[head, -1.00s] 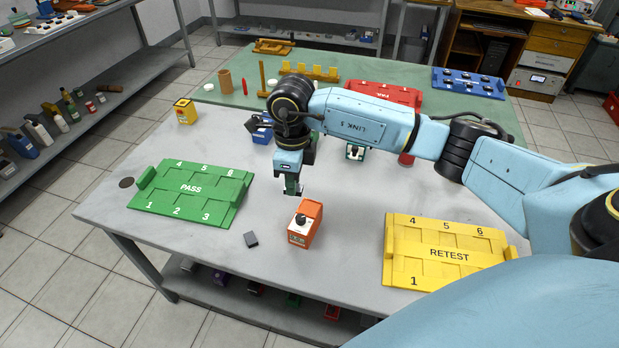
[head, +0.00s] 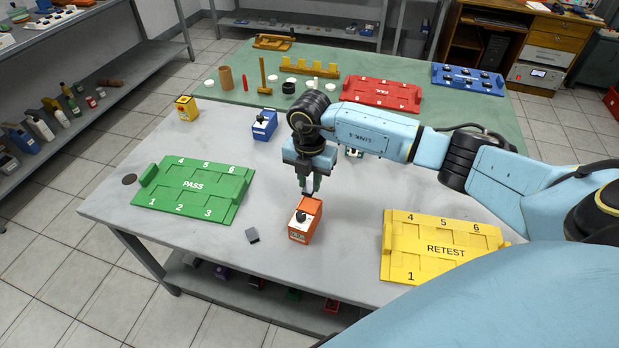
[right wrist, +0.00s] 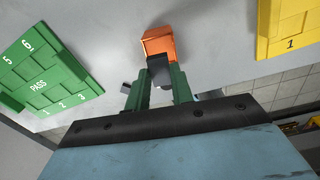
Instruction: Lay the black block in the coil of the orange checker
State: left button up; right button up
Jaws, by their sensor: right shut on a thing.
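The orange checker (head: 305,222) stands near the middle of the table, with a black knob and a pale label on it. It also shows in the right wrist view (right wrist: 157,40), just beyond my fingertips. My right gripper (head: 310,188) points down at the checker's far end, shut on a black block (right wrist: 160,69). The block partly covers the checker in the wrist view. I cannot tell whether the block touches the checker, and its coil cannot be made out. My left gripper is not in view.
A green PASS tray (head: 235,176) is at left, a yellow RETEST tray (head: 400,262) at right. A blue device (head: 264,125) and a yellow one (head: 187,108) stand farther back. Bare table surrounds the checker.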

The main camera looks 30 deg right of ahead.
aim_at(310, 205)
dwell(0.3)
jog(key=shift+f+b, duration=1.85)
jog(key=shift+f, duration=1)
jog(key=shift+f, duration=0.2)
jog(key=o, duration=1)
jog(key=c, duration=0.5)
jog(key=shift+r, duration=0.1)
notch_tip(310, 205, up, 4)
jog(key=p, duration=0.4)
jog(key=shift+r, duration=0.25)
